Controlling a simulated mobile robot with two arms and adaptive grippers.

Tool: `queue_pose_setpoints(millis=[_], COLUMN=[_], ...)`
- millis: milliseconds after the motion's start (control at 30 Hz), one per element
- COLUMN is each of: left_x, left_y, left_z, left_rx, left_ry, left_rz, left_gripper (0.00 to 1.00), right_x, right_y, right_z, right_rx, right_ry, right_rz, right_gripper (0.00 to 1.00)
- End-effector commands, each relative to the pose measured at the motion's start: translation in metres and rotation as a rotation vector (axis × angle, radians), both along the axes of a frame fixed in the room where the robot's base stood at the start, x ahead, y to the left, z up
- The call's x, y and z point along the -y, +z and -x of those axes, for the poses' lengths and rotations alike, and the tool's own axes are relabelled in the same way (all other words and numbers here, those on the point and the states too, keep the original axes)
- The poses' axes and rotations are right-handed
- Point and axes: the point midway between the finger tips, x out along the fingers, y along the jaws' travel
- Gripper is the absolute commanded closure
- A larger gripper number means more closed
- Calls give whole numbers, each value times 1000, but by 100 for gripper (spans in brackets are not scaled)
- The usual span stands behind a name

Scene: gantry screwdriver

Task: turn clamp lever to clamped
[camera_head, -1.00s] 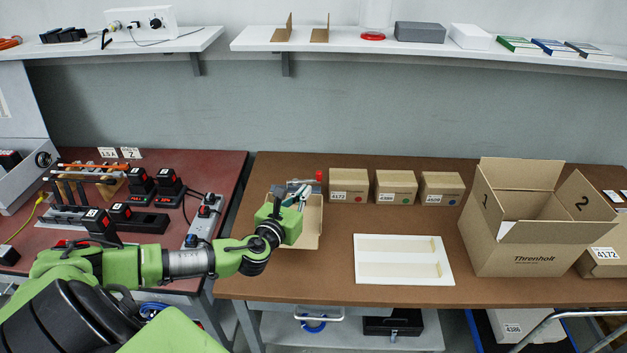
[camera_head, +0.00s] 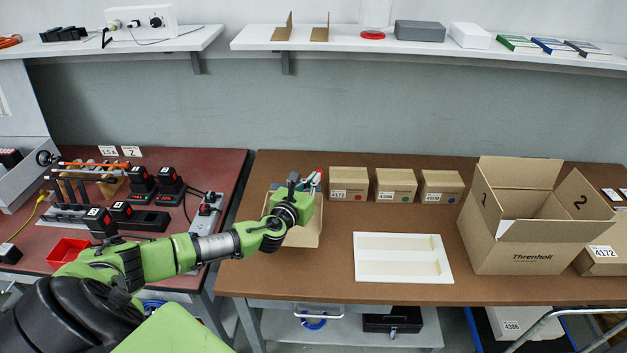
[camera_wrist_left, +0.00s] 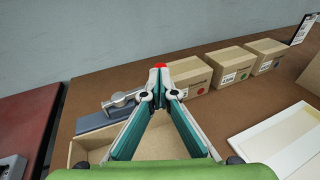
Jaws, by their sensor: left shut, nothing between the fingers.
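My left gripper (camera_head: 312,181) is over the back of an open cardboard tray (camera_head: 304,236) on the brown bench. In the left wrist view its two fingers (camera_wrist_left: 159,72) are drawn together at the tips, with nothing held. A small red tip (camera_wrist_left: 160,65) shows just past the fingertips; I cannot tell if they touch it. A grey metal fixture with a round bar (camera_wrist_left: 122,101) sits left of the fingers, behind the tray, and may be the clamp. The lever itself is mostly hidden, so its position cannot be told. My right gripper is not in view.
Several small cartons (camera_head: 396,186) stand right of the gripper along the back. A white tray (camera_head: 403,258) and a large open box (camera_head: 520,215) are farther right. A red bin (camera_head: 68,252) and black chargers (camera_head: 140,182) are on the left bench.

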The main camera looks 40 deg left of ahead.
Motion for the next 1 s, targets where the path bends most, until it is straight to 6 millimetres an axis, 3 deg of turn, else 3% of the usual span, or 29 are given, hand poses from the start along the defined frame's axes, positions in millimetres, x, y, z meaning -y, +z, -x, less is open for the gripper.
queue_pose_setpoints(millis=[733, 1000], left_x=[0, 0], left_y=[1, 2], left_z=[-6, -14], left_rx=[1, 1], left_ry=[87, 209], left_rz=[2, 6], left_gripper=[100, 100], right_x=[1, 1], right_y=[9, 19], right_z=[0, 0], right_rx=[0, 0], right_ry=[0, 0], right_rz=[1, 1], right_gripper=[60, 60])
